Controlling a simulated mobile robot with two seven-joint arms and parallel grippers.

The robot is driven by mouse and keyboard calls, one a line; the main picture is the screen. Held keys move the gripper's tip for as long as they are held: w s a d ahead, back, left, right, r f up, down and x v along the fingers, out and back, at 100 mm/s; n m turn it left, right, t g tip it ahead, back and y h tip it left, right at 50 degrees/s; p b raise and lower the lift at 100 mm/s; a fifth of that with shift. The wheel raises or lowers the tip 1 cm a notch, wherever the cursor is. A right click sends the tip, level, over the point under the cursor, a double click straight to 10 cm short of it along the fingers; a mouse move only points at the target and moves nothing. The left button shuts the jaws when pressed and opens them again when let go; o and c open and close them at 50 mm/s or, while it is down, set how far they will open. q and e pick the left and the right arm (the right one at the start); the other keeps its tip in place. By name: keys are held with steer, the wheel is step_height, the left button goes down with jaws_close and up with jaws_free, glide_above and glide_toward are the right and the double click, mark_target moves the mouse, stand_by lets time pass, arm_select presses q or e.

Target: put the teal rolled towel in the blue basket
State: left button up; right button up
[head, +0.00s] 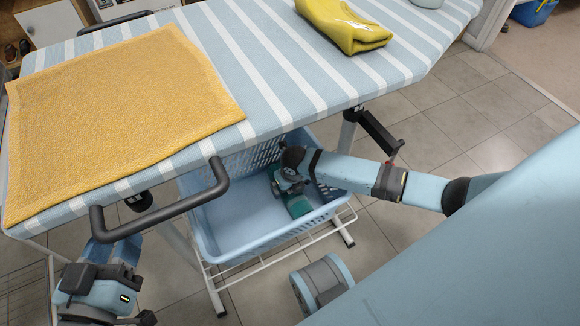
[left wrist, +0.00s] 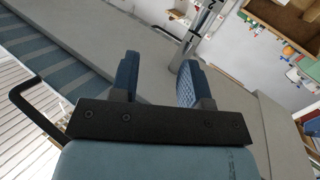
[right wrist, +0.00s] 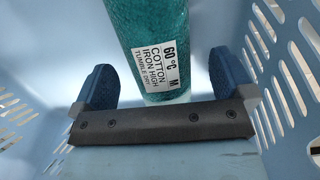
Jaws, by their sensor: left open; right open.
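The teal rolled towel (right wrist: 147,25) lies inside the blue basket (head: 212,232), on its floor towards the right. A white care label faces up on it. In the head view the towel (head: 298,206) is mostly covered by my right gripper (head: 287,188), which reaches down into the basket. My left gripper (left wrist: 158,75) is open and empty, away from the basket, at the lower left in the head view.
The striped ironing board (head: 270,70) overhangs the back of the basket. A yellow cloth (head: 115,110) and a folded yellow towel (head: 343,24) lie on it. A dark handle (head: 165,207) sticks out near the basket's left side. The basket stands on a white wire rack (head: 262,262).

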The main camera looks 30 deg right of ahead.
arm_select(q)
steer(key=r+p, duration=0.1)
steer(key=r+t+p, duration=0.1)
steer(key=r, duration=0.1)
steer(key=r+n+t+p, duration=0.1)
steer(key=r, duration=0.1)
steer(key=shift+s+a+r, duration=0.1)
steer(key=shift+s+a, duration=0.05)
steer(key=shift+s, duration=0.1)
arm_select(e)
steer(key=r, duration=0.3)
steer(key=s+r, duration=0.1)
steer(key=r, duration=0.5)
steer(key=shift+s, duration=0.2)
